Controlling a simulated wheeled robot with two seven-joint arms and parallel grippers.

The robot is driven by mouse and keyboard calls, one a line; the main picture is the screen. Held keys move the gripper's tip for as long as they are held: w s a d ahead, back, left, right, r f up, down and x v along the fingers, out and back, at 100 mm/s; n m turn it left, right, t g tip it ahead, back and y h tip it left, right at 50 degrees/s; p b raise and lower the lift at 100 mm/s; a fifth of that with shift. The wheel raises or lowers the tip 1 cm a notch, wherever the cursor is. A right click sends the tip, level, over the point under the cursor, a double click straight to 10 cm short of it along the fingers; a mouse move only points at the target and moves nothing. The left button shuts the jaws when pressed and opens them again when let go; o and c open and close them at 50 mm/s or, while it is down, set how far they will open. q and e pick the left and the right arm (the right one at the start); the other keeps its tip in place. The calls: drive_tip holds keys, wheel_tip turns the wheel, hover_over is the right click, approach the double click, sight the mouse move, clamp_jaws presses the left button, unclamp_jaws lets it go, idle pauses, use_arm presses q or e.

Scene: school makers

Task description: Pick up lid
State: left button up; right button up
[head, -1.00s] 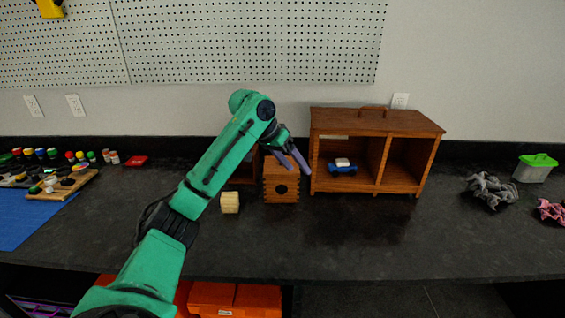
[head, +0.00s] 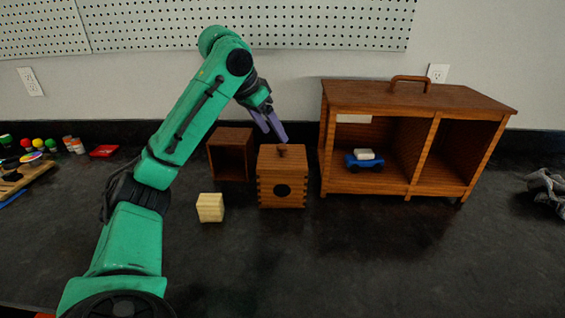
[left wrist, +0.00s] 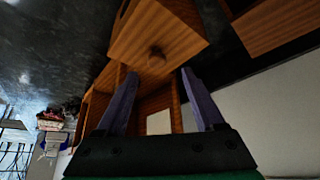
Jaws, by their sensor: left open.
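The lid (head: 270,153) is a flat wooden top with a small round knob, lying on a small finger-jointed wooden box (head: 265,190) with a dark round hole in front. In the left wrist view the lid (left wrist: 185,38) and its knob (left wrist: 157,52) show just beyond my fingertips. My left gripper (head: 276,138) is open and empty, pointing down, its fingertips close to the knob in the head view. In the left wrist view the two purple fingers (left wrist: 159,73) stand apart with the knob roughly between their lines. Contact with the knob cannot be made out. My right gripper is not in view.
A large wooden cabinet (head: 375,97) with a top handle stands right of the box, a blue toy car (head: 365,162) inside it. An open wooden box (head: 231,137) stands behind left. A pale block (head: 210,208) lies in front left. The dark counter (head: 330,265) is clear in front.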

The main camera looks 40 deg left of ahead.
sight(282, 145)
use_arm(q)
drive_tip(key=x, duration=0.4)
drive_tip(key=shift+d+f+b, duration=0.25)
drive_tip(key=shift+b, duration=0.15)
drive_tip(key=shift+w+f, duration=0.25)
drive_tip(key=shift+s, duration=0.1)
clamp_jaws()
drive_tip(key=shift+r, duration=0.15)
